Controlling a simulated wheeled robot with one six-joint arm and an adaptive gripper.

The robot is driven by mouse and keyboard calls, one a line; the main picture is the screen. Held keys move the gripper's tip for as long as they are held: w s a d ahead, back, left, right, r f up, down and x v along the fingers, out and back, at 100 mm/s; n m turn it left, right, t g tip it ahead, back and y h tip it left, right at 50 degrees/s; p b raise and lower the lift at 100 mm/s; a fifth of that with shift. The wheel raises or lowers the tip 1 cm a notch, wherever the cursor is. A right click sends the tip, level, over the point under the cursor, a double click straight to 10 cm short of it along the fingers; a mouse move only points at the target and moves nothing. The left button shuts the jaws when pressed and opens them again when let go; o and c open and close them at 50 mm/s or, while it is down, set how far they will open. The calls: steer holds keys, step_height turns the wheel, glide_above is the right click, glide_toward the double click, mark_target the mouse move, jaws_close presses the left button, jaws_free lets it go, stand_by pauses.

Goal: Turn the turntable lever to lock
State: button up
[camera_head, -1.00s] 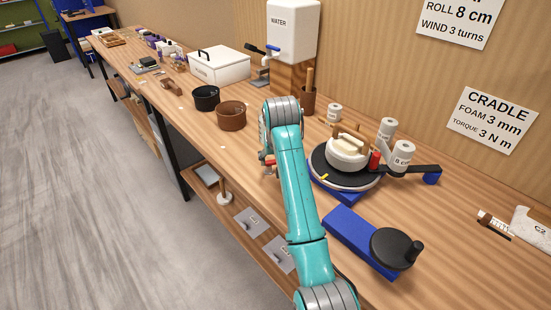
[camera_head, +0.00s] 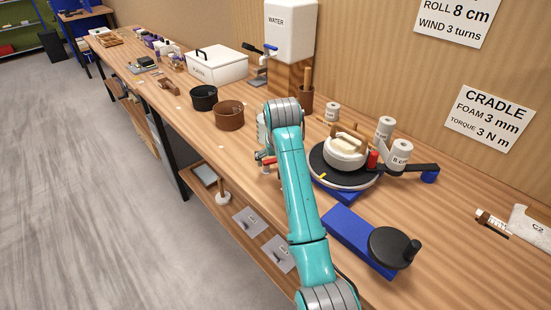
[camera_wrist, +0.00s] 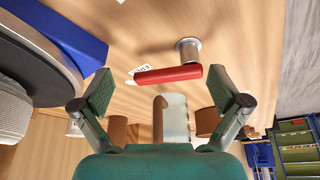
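The turntable (camera_head: 316,168) is a dark disc on a blue base, with a white bowl-shaped piece (camera_head: 345,155) on it. The lever (camera_wrist: 168,75) is a red bar on a short metal post (camera_wrist: 188,48) on the bench. Its red part also shows just left of my arm in the head view (camera_head: 268,161). My gripper (camera_wrist: 168,95) is open and empty, with its two fingers spread to either side of the lever's bar and apparently not touching it. A small white label lies beside the bar, partly hidden by it. In the head view my gripper is hidden behind my arm.
A blue base with a black crank wheel (camera_head: 390,245) stands at the front right. White rolls (camera_head: 399,155) stand behind the turntable. A brown pot (camera_head: 229,116) and a black pot (camera_head: 204,98) stand farther left. The bench's front edge is close to the lever.

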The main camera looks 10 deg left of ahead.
steer(key=shift+a+r, duration=0.2)
steer(key=shift+a, duration=0.05)
steer(key=shift+s+r, duration=0.2)
steer(key=shift+r, duration=0.35)
steer(key=v, duration=0.6)
steer(key=shift+s+d+r, duration=0.1)
steer(key=shift+d+r, duration=0.05)
steer(key=shift+d, duration=0.05)
steer(key=w+f, duration=0.1)
steer(key=f, duration=0.1)
steer(key=w+a+f+n, duration=0.1)
steer(key=f, duration=0.1)
steer(key=w+f+n+y, duration=0.1)
steer(key=f, duration=0.2)
steer(key=shift+w+a, duration=0.15)
